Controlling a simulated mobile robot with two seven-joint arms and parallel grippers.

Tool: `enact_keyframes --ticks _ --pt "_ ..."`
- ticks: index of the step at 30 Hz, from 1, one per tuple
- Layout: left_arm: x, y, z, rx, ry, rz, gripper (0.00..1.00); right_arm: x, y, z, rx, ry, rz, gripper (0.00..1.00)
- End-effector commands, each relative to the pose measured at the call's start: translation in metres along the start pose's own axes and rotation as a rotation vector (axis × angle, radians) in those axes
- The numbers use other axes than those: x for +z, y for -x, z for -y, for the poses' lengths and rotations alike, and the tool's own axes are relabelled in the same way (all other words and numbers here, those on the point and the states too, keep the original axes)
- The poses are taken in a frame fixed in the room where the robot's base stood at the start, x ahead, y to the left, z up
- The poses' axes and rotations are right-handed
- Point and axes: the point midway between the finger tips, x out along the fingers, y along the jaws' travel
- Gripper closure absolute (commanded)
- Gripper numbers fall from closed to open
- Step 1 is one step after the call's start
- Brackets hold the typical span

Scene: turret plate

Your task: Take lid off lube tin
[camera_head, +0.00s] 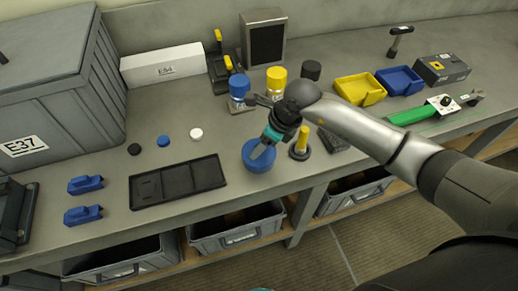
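A round blue tin (258,163) sits near the front edge of the workbench, right of a black tray. I take it for the lube tin; its top is partly hidden by my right gripper, so I cannot tell lid from body.
A post with a yellow handle (302,139) stands close right of the tin. The black tray (178,187) lies to its left. Small caps (196,134) lie further left. Open bins (238,231) sit below the bench edge.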

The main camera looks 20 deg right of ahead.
Motion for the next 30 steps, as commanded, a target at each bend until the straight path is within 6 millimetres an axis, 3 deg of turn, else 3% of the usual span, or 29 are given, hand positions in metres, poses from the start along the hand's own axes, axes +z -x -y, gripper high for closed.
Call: enact_keyframes --ticks 9,26,30 --pt "0.0001 0.0000 -0.0001 0.000 0.001 0.000 0.50 -0.0003 -0.0048 0.0000 0.000 0.000 -0.001 0.35" --pt "-0.0002 0.0001 0.0000 0.000 0.002 -0.001 0.50 -0.0002 -0.0044 0.0001 0.000 0.000 0.000 0.98" --pt "-0.0003 0.0001 0.0000 0.000 0.002 -0.001 0.50 -0.0001 -0.0044 0.0002 0.000 0.000 0.000 1.00"
